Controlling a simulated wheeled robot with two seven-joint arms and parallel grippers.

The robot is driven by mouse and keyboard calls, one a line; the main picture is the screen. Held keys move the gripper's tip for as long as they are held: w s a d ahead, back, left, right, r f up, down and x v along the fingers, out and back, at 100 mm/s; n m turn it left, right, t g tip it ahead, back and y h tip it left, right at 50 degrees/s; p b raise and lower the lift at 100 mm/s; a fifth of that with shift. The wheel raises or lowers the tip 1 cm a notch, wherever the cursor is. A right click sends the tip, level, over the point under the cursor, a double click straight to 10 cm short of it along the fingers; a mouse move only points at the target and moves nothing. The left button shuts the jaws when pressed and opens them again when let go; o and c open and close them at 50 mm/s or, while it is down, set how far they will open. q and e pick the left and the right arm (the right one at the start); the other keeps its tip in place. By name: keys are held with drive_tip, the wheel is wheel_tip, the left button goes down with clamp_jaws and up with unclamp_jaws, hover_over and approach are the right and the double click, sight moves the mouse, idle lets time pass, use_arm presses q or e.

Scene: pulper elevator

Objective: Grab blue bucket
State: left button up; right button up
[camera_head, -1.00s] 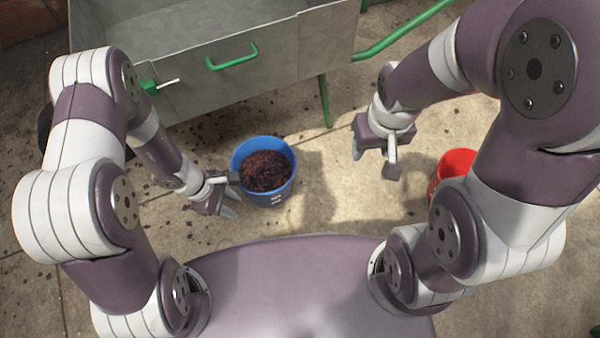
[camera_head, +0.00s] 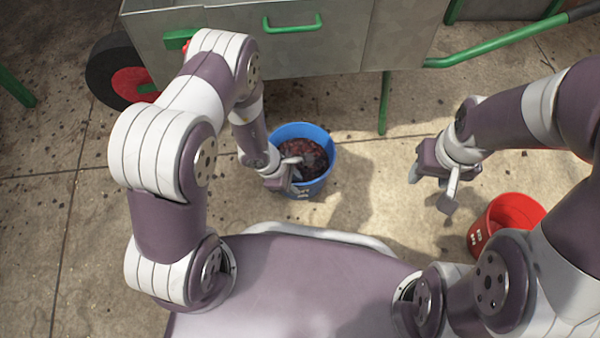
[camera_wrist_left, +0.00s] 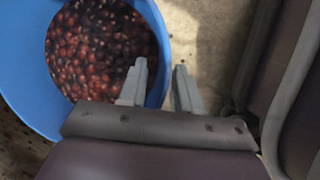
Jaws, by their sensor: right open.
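The blue bucket (camera_head: 318,186) stands upright on the floor ahead of my base, holding dark red berries (camera_head: 303,155). In the left wrist view the bucket (camera_wrist_left: 22,85) fills the left side, with the berries (camera_wrist_left: 95,50) inside. My left gripper (camera_head: 293,174) is at the bucket's near-left rim. In the wrist view my left gripper (camera_wrist_left: 158,80) has its fingers apart, one on the berry side of the rim and one on the outer side. Contact with the rim cannot be told. My right gripper (camera_head: 432,192) is open and empty, to the right of the bucket.
A red bucket (camera_head: 478,236) stands at the right, partly behind my right arm. A grey metal cart (camera_head: 330,52) with green handles is behind the blue bucket; its green leg (camera_head: 384,105) and wheel (camera_head: 118,70) reach the floor. Concrete floor lies open between the buckets.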

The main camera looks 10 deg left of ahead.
use_arm(q)
drive_tip(key=shift+w+d+f, duration=0.1)
drive_tip(key=shift+d+f, duration=0.1)
drive_tip(key=shift+f, duration=0.4)
drive_tip(key=shift+r, duration=0.2)
drive_tip(key=shift+c, duration=0.3)
clamp_jaws()
drive_tip(key=shift+w, duration=0.1)
idle(0.3)
